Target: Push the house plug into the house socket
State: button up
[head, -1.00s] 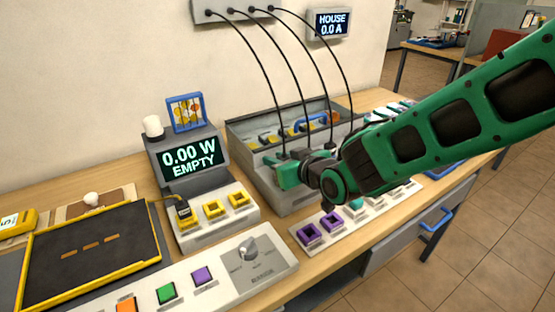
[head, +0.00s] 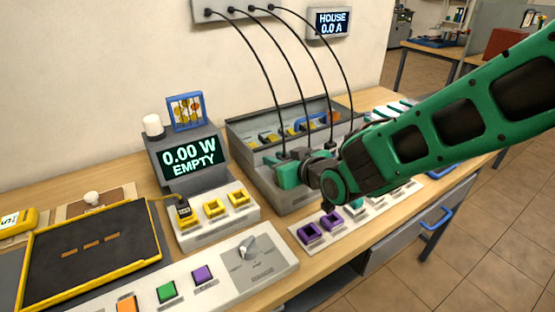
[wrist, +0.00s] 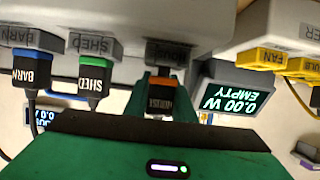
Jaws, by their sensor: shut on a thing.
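The house plug (wrist: 161,101) is black with an orange band and white lettering, seen in the wrist view. My gripper (wrist: 162,96) is shut on it, with a green finger on each side. It also shows in the head view (head: 289,172), over the front of the grey open box, where its body hides most of the plug. The grey house socket block (wrist: 167,53) is straight in front of the plug's orange end. The wall display (head: 332,22) reads HOUSE 0.0 A.
The blue-banded barn plug (wrist: 32,75) and green-banded shed plug (wrist: 92,78) sit at their blocks beside the house plug. Black cords hang from the wall plate (head: 232,12). The grey box (head: 240,137) surrounds the area. A meter (head: 190,155) reads 0.00 W EMPTY.

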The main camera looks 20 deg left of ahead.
jog(key=shift+f, duration=0.55)
jog(key=o, duration=0.8)
jog(key=shift+v, duration=5.5)
jog(key=shift+r, duration=0.1)
